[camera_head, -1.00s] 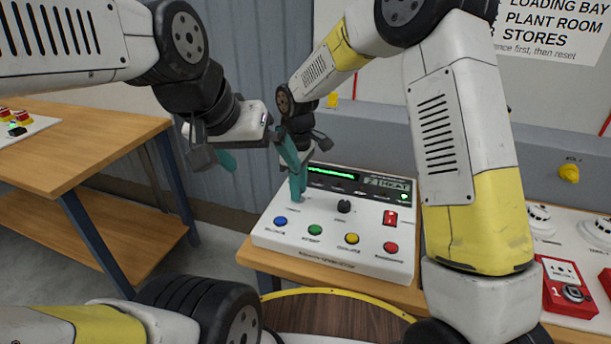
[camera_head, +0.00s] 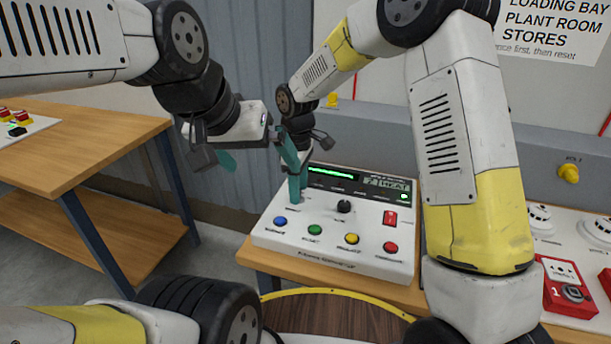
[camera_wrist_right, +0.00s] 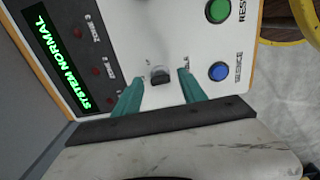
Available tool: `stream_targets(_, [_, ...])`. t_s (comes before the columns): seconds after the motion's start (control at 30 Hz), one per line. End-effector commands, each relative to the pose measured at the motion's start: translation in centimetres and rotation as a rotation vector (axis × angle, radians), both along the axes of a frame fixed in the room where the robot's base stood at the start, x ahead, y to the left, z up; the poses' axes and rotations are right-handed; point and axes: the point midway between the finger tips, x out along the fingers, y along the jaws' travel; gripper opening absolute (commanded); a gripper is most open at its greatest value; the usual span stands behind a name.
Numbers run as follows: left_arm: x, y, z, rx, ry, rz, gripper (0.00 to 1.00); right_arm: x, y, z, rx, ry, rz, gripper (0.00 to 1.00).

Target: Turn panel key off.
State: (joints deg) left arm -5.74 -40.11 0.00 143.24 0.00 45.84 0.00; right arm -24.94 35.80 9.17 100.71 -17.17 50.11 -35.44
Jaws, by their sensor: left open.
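The white control panel (camera_head: 325,262) stands on a wooden table. In the right wrist view a small dark key switch (camera_wrist_right: 159,75) rises from the panel, beside the blue button (camera_wrist_right: 218,71). My right gripper (camera_wrist_right: 160,88) is open, with one teal fingertip on each side of the key and a visible gap to both. In the head view my right gripper (camera_head: 296,190) points down behind the blue button (camera_head: 280,221), and its fingers hide the key. My left gripper (camera_head: 226,161) is open and empty, in the air to the left of the panel.
The panel carries a green button (camera_head: 315,230), a yellow button (camera_head: 351,238), a red button (camera_head: 391,247), a black knob (camera_head: 344,206) and a red switch (camera_head: 390,217). Its display (camera_wrist_right: 65,62) reads "SYSTEM NORMAL". A red call-point box (camera_head: 567,292) lies to the right.

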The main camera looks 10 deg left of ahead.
Motion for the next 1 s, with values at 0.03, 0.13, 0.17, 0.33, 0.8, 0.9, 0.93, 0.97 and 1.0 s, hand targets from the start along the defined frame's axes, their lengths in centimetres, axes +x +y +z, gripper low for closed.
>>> stream_targets(0.03, [0.0, 0.0, 0.0, 0.000, 0.000, 0.000, 1.00, 0.0, 0.0, 0.0, 0.000, 0.000, 0.000, 0.49])
stream_targets(0.13, [0.0, 0.0, 0.0, 0.000, 0.000, 0.000, 1.00, 0.0, 0.0, 0.0, 0.000, 0.001, 0.000, 0.49])
stream_targets(0.17, [0.0, 0.0, 0.0, 0.000, 0.000, 0.000, 1.00, 0.0, 0.0, 0.1, 0.000, 0.000, 0.000, 0.49])
stream_targets(0.33, [0.0, 0.0, 0.0, 0.000, 0.000, 0.000, 1.00, 0.1, 0.0, 2.0, 0.002, -0.002, -0.001, 0.49])
stream_targets(0.8, [0.0, 0.0, 0.0, 0.000, 0.000, 0.000, 1.00, 0.0, 0.0, 7.8, 0.001, 0.000, 0.000, 0.49])
stream_targets(0.9, [0.0, 0.0, 0.0, 0.000, 0.000, 0.000, 1.00, 0.0, 0.0, 7.8, 0.000, 0.000, 0.000, 0.49])
stream_targets(0.93, [0.0, 0.0, 0.0, 0.000, 0.000, 0.000, 1.00, 0.0, 0.0, 7.8, 0.000, 0.000, 0.000, 0.49])
stream_targets(0.97, [0.0, 0.0, 0.0, 0.000, 0.000, 0.000, 1.00, 0.0, 0.0, 7.8, 0.000, 0.000, 0.000, 0.49])
stream_targets(1.0, [0.0, 0.0, 0.0, 0.000, 0.000, 0.000, 1.00, 0.0, 0.0, 7.8, 0.000, 0.000, 0.000, 0.49])
